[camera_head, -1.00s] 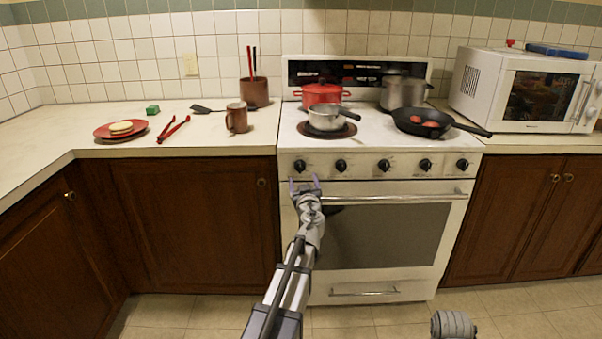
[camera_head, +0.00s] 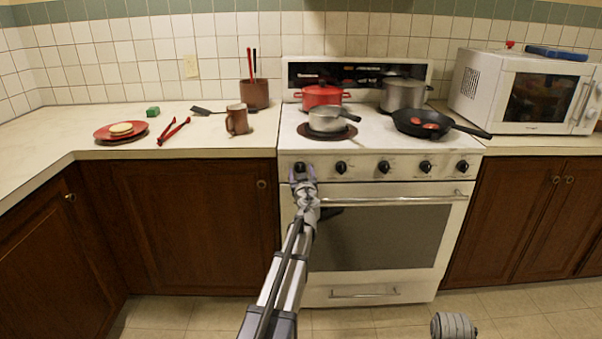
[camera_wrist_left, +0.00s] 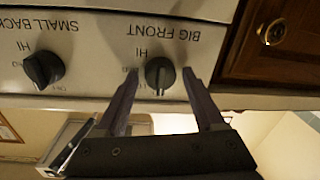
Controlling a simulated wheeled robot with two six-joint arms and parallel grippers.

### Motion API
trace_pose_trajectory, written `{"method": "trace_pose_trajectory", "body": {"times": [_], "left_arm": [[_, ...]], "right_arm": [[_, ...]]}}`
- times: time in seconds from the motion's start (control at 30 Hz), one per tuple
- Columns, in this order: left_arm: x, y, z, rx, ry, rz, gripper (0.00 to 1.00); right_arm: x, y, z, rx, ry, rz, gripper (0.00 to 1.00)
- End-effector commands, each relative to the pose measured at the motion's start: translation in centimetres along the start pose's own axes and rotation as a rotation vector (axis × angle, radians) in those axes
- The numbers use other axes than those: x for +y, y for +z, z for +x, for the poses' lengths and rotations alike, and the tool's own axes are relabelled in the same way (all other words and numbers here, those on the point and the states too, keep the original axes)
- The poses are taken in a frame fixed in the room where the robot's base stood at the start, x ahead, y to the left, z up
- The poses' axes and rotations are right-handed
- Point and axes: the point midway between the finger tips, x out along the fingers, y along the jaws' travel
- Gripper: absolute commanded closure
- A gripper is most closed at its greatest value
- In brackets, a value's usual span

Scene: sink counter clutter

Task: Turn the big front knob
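The big front knob (camera_wrist_left: 160,73) is black and sits under the label "BIG FRONT" in the left wrist view, where the picture is upside down. In the head view it is the leftmost knob (camera_head: 299,167) on the stove's front panel, partly covered by my gripper. My left gripper (camera_wrist_left: 160,82) is open, with one finger on each side of this knob and visible gaps between fingers and knob. In the head view the gripper (camera_head: 302,172) is at the panel's left end.
The small back knob (camera_wrist_left: 44,69) is beside it, clear of the fingers. The oven handle (camera_head: 395,198) runs below the panel. A grey saucepan (camera_head: 326,119) stands on the front left burner, and a black frying pan (camera_head: 420,122) stands to the right.

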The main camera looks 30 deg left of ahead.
Motion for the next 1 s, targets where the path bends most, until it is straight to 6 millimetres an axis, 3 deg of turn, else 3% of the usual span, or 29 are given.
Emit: {"method": "trace_pose_trajectory", "body": {"times": [0.07,0.6,1.0], "left_arm": [[0.01,0.00,-0.01,0.000,0.000,0.000,0.40],[0.04,0.01,-0.03,0.000,0.000,0.000,1.00],[0.01,0.08,-0.02,0.006,0.001,0.078,1.00]], "right_arm": [[0.00,0.00,0.00,0.000,0.000,0.000,0.50],[0.00,0.00,0.00,0.000,0.000,0.000,0.50],[-0.02,-0.01,0.21,0.000,0.000,0.000,0.50]]}}
